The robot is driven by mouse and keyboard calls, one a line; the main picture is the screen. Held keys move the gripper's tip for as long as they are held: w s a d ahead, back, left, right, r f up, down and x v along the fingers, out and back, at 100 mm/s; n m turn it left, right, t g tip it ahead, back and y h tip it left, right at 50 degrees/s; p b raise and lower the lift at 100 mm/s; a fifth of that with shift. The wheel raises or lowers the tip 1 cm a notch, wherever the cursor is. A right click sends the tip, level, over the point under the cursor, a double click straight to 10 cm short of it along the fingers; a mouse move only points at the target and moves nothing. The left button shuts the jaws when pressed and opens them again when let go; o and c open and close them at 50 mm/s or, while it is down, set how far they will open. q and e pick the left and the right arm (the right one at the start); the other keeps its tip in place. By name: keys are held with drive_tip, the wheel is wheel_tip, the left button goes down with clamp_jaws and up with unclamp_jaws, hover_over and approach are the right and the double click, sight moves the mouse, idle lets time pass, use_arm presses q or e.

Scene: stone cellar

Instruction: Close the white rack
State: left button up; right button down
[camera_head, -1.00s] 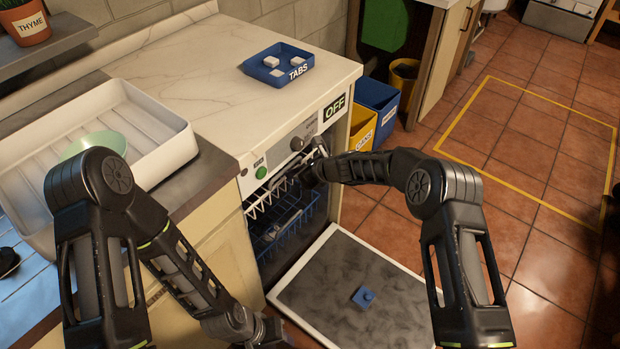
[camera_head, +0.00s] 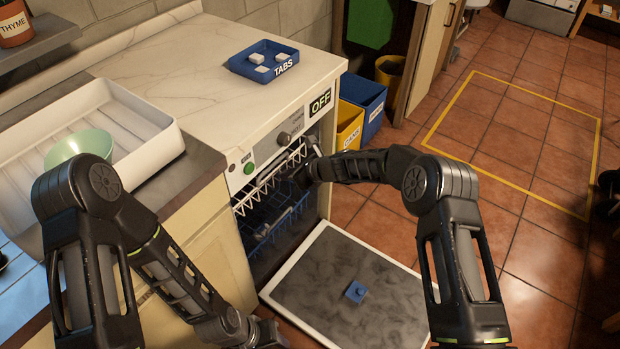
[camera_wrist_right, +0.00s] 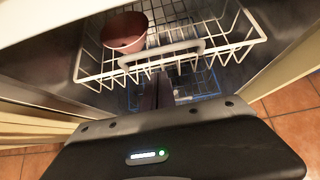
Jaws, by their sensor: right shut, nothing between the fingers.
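The white rack (camera_head: 268,180) is a wire basket in the upper part of the open dishwasher, partly pulled out. In the right wrist view the rack (camera_wrist_right: 90,68) has a looped front handle (camera_wrist_right: 160,58) and holds a pink bowl (camera_wrist_right: 124,32). My right gripper (camera_head: 306,173) is at the rack's front right in the head view. In the wrist view its fingers (camera_wrist_right: 158,84) are shut and empty, just in front of and below the handle; contact is unclear. My left gripper (camera_head: 268,334) is low at the bottom edge, its fingers hard to make out.
The dishwasher door (camera_head: 300,258) lies open and low, with a blue tab (camera_head: 355,291) on it. A blue lower rack (camera_head: 270,232) sits inside. The counter (camera_head: 200,60) above holds a blue TABS tray (camera_head: 236,70). Yellow and blue bins (camera_head: 362,100) stand right of the machine.

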drive_tip(key=v, duration=1)
drive_tip(key=shift+s+d, duration=0.3)
drive_tip(key=shift+d, duration=0.15)
drive_tip(key=shift+f, duration=0.15)
drive_tip(key=s+d+f+n+g+h+p, duration=0.1)
drive_tip(key=s+d+f+n+h, duration=0.1)
drive_tip(key=s+f+n, duration=0.5)
drive_tip(key=s+d+f+n+g+h+p, duration=0.1)
drive_tip(key=s+d+f+n+g+h, duration=0.15)
drive_tip(key=s+f+n, duration=0.5)
drive_tip(key=s+r+n+g+p, duration=0.2)
drive_tip(key=s+n, duration=0.7)
drive_tip(key=s, duration=1.6)
drive_tip(key=shift+s+a+r+y+p, duration=0.15)
drive_tip(key=shift+a+r+y+p, duration=0.3)
drive_tip(key=shift+p, duration=0.65)
drive_tip(key=shift+f+n, duration=0.1)
drive_tip(key=shift+n, duration=0.15)
